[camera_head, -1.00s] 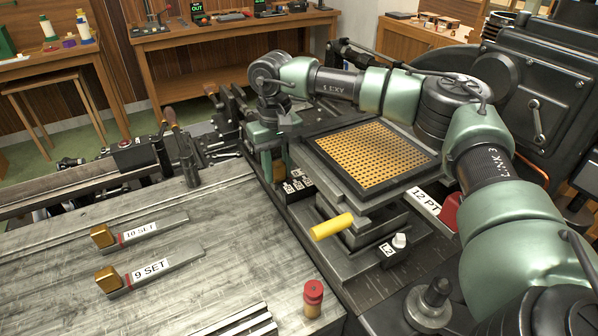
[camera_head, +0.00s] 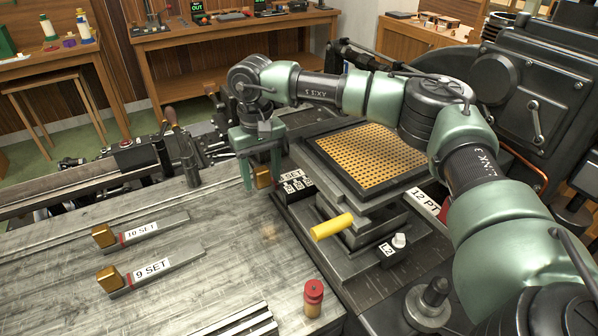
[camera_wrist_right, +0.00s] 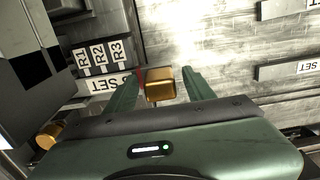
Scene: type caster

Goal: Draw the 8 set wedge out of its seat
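The set wedge (camera_head: 292,174) lies in its seat at the near left edge of the caster. Its white label shows "SET"; its number is hidden. Its brass knob (camera_head: 263,177) sticks out to the left. In the right wrist view the knob (camera_wrist_right: 160,84) sits between my right gripper's two fingers, and the label (camera_wrist_right: 100,84) lies left of it. My right gripper (camera_head: 261,180) is open, fingers pointing down on either side of the knob. A gap shows between the knob and the right-hand finger; contact on the other side is unclear. My left gripper is not in view.
Wedges marked 10 SET (camera_head: 145,231) and 9 SET (camera_head: 155,268) lie on the metal bench (camera_head: 215,235). A red-topped brass piece (camera_head: 313,298) stands near its front. Blocks R1, R2, R3 (camera_wrist_right: 100,55) sit beside the seat. A yellow handle (camera_head: 332,227) juts from the caster.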

